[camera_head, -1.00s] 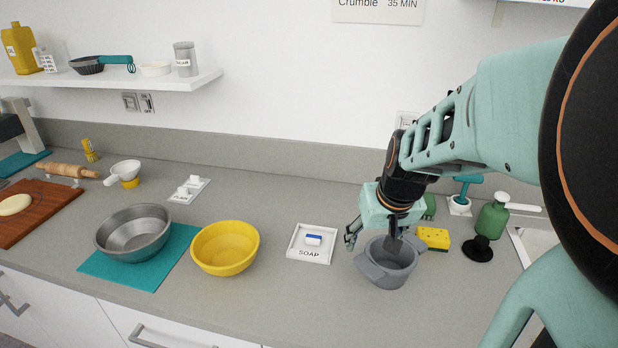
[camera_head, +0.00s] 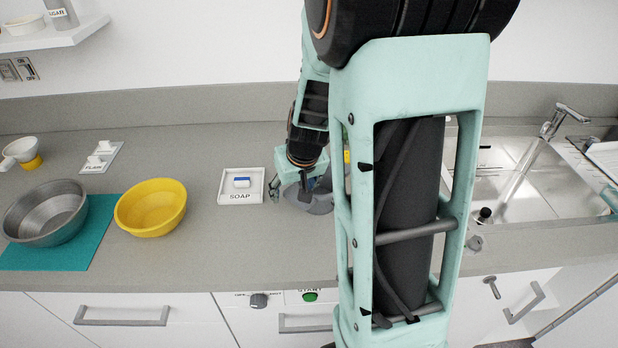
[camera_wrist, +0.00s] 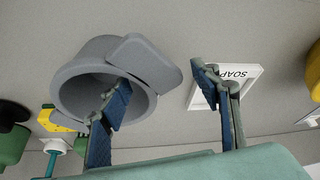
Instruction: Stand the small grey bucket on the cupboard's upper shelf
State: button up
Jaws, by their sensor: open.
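The small grey bucket (camera_head: 320,208) stands on the counter, mostly hidden behind my arm in the head view. The wrist view shows the bucket (camera_wrist: 69,88) with its round opening and a flat lug on its rim. My gripper (camera_head: 291,186) is open at the bucket. In the wrist view, one finger of my gripper (camera_wrist: 165,82) lies over the bucket's opening and the other is outside, on the soap tray's side. I cannot tell whether either finger touches the bucket. I see no cupboard in the current views.
The soap tray (camera_head: 222,196) sits left of the bucket. A yellow bowl (camera_head: 150,226) and a metal bowl (camera_head: 62,238) on a teal mat stand further left. A yellow sponge (camera_wrist: 46,120) and green bottle (camera_wrist: 12,146) are beside the bucket. The sink (camera_head: 500,195) is right.

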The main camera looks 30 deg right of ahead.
jog(key=shift+w+f, duration=0.1)
jog(key=shift+f, duration=0.1)
jog(key=shift+c, duration=0.4)
jog(key=shift+r, duration=0.1)
grip_shut()
